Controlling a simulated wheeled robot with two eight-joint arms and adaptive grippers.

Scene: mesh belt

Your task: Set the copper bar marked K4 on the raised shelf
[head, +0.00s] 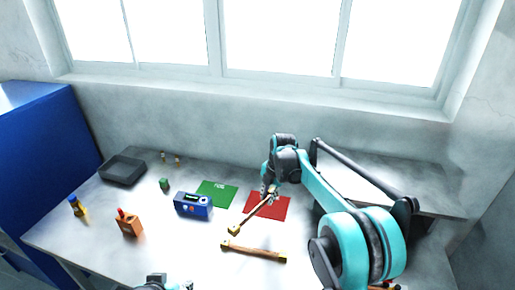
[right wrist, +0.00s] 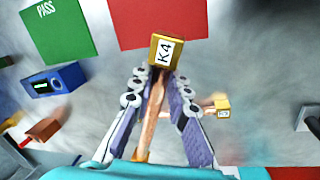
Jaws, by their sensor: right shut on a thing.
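The copper bar marked K4 (right wrist: 151,115) lies between the fingers of my right gripper (right wrist: 158,88), which is shut on it. Its gold end block with the K4 label faces the right wrist camera. In the head view the bar (head: 252,217) slants above the table near the red mat, held by my right gripper (head: 270,191). The raised shelf (head: 428,183) is a grey ledge along the back wall at right, partly hidden by my right arm; its visible top looks bare. My left gripper (head: 178,286) only just shows at the bottom edge, its jaws unclear.
A second copper bar (head: 254,252) lies on the table in front. A red mat (head: 283,208), a green PASS mat (head: 213,197), a blue meter (head: 193,206), an orange block (head: 130,226) and a dark tray (head: 122,171) are also on the table.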

